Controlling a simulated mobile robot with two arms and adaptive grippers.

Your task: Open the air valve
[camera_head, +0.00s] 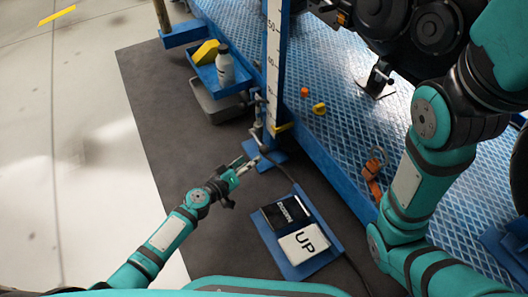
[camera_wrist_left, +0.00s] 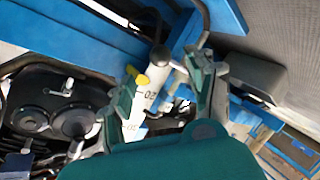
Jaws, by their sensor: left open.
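A blue post with a white measuring scale (camera_head: 274,62) stands at the edge of the lift platform. Small metal fittings (camera_head: 258,108), which look like the air valve, sit on its lower part. My left gripper (camera_head: 243,166) is open and empty, just below and left of the post's foot. In the left wrist view my gripper (camera_wrist_left: 163,78) has its fingers spread. I cannot tell whether the fingers touch the handle. My right arm crosses the right side, its gripper out of frame.
A blue foot pedal plate (camera_head: 300,266) with black and white "UP" pads lies on the dark mat. A black hose (camera_head: 300,188) runs past it. Blue trays (camera_head: 222,77) hold a bottle (camera_head: 225,65). An orange strap (camera_head: 373,180) lies at the platform edge.

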